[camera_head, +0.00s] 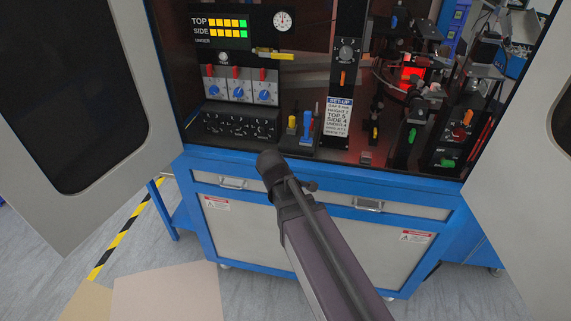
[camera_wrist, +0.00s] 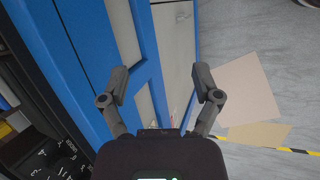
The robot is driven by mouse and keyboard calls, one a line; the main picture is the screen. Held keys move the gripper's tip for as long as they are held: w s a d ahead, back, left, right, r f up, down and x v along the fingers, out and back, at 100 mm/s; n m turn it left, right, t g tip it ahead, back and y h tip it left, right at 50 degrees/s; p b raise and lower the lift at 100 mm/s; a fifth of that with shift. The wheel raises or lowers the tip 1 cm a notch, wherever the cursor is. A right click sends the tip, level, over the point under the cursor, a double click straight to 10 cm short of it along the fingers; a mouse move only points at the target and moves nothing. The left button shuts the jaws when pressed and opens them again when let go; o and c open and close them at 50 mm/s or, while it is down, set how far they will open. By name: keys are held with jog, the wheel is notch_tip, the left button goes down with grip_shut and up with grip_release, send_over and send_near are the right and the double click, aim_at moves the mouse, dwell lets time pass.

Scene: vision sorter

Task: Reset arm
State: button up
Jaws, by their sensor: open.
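My gripper (camera_wrist: 160,76) shows in the wrist view with its two dark fingers spread apart and nothing between them. Behind the fingers are the blue frame and grey front panels of the sorter cabinet (camera_wrist: 88,88). In the head view my arm reaches up from the bottom edge to in front of the cabinet (camera_head: 240,252); I cannot make out the fingers there. The arm hides part of the drawer fronts and the lower panel.
Open grey doors (camera_head: 150,95) flank the sorter on both sides. Inside are a control panel (camera_head: 241,87), a set-up sign (camera_head: 339,116) and a red-lit mechanism (camera_head: 411,74). Flat cardboard-coloured sheets (camera_head: 165,295) and striped tape (camera_head: 124,228) lie on the floor at left.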

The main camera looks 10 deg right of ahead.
jog(key=s+d+f+m+g+y, duration=0.1)
jog(key=s+d+m+g+y, duration=0.1)
jog(key=s+d+m+y, duration=0.2)
jog(key=s+d+m, duration=0.1)
jog(key=s+m, duration=0.2)
jog(key=m, duration=0.5)
jog(key=shift+d+f+g, duration=0.3)
jog(key=shift+d+f, duration=0.05)
jog(key=shift+f, duration=0.05)
jog(key=shift+s, duration=0.1)
dwell(2.9)
